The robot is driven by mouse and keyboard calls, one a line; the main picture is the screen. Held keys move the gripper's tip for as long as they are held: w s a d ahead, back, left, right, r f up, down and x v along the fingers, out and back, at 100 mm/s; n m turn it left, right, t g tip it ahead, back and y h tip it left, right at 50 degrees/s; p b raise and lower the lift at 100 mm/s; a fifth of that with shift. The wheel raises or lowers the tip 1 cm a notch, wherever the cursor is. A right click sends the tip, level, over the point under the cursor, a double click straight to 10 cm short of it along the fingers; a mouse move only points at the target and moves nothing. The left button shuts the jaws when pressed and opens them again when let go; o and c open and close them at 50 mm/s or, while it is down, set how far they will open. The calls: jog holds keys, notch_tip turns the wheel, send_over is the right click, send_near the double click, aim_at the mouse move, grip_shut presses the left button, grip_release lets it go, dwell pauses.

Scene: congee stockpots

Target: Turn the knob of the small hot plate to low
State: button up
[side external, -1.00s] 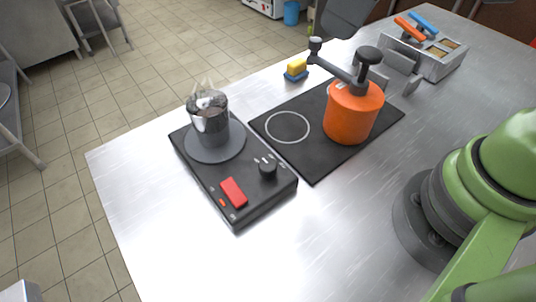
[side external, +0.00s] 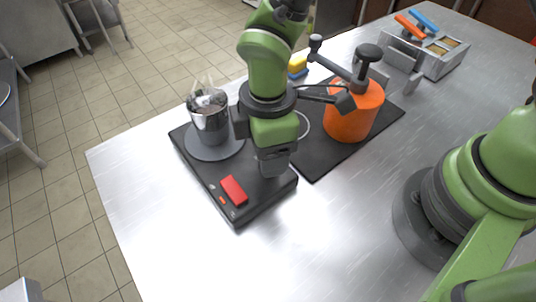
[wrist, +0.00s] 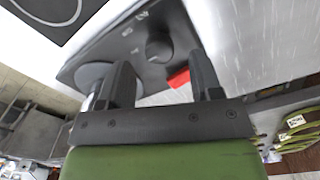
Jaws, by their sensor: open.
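The small hot plate (side external: 264,200) is a black box with a round grey heating disc and a red switch (side external: 233,190). Its dark round knob (wrist: 158,47) shows in the wrist view, with small white marks beside it that are too small to read. In the side view my gripper (side external: 273,163) is over the knob's end of the hot plate and hides the knob. In the wrist view my gripper (wrist: 161,62) is open and empty, with the knob seen in the gap just beyond the fingertips. I cannot tell whether they touch it.
A steel pot (side external: 210,122) stands on the disc, close to my wrist. A black cooktop (side external: 318,165) with an orange pot (side external: 352,118) is right beside the hot plate. A yellow sponge (side external: 298,64) lies behind. The front of the steel table is clear.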

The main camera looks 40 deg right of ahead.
jog(key=shift+f, duration=1.5)
jog(key=c, duration=0.9)
